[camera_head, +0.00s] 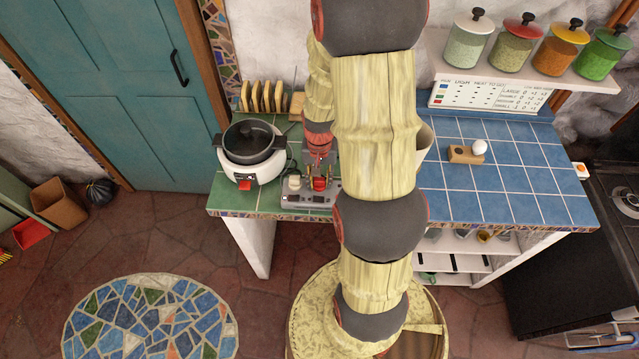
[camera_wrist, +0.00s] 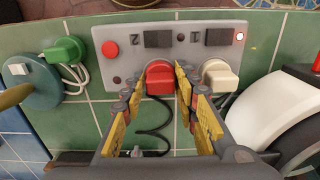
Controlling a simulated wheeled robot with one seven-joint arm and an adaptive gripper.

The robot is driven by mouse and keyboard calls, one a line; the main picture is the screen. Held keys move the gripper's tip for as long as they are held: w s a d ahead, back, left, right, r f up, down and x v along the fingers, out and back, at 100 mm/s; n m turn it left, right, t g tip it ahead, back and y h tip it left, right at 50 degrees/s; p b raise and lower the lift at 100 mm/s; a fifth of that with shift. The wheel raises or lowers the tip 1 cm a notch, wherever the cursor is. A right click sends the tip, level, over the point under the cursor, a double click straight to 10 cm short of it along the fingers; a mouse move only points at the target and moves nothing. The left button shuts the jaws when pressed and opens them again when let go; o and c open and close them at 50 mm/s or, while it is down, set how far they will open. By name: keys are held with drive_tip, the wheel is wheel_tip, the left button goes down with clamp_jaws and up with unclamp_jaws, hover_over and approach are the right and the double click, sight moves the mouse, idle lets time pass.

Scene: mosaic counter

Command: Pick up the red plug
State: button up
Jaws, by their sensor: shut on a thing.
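The red plug (camera_wrist: 160,78) sits at the grey power strip (camera_wrist: 128,52) in the wrist view, between the two fingers. It also shows in the head view (camera_head: 320,184). My gripper (camera_wrist: 161,88) is shut on it, with a yellow finger at each side. In the head view my gripper (camera_head: 319,158) is above the strip (camera_head: 306,199), partly hidden by my arm. The plug looks seated at the strip; its pins are hidden.
A white plug (camera_wrist: 220,77) sits close beside the red one. A green plug (camera_wrist: 64,50) is at the left in the wrist view. A white cooker with a dark pot (camera_head: 250,165) stands left of the strip. A wooden holder with an egg (camera_head: 466,154) is on blue tiles.

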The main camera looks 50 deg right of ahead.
sight(319, 179)
drive_tip(key=shift+r, duration=0.4)
wheel_tip(319, 179, up, 2)
drive_tip(key=shift+w+r+p, duration=0.1)
drive_tip(key=shift+r+p, duration=0.15)
drive_tip(key=shift+p, duration=0.1)
drive_tip(key=s+a+r+p, duration=0.2)
drive_tip(key=s+a+r, duration=0.5)
drive_tip(key=s, duration=0.5)
drive_tip(key=shift+a+r, duration=0.25)
drive_tip(key=shift+r, duration=1.15)
drive_tip(key=shift+d+f, duration=0.1)
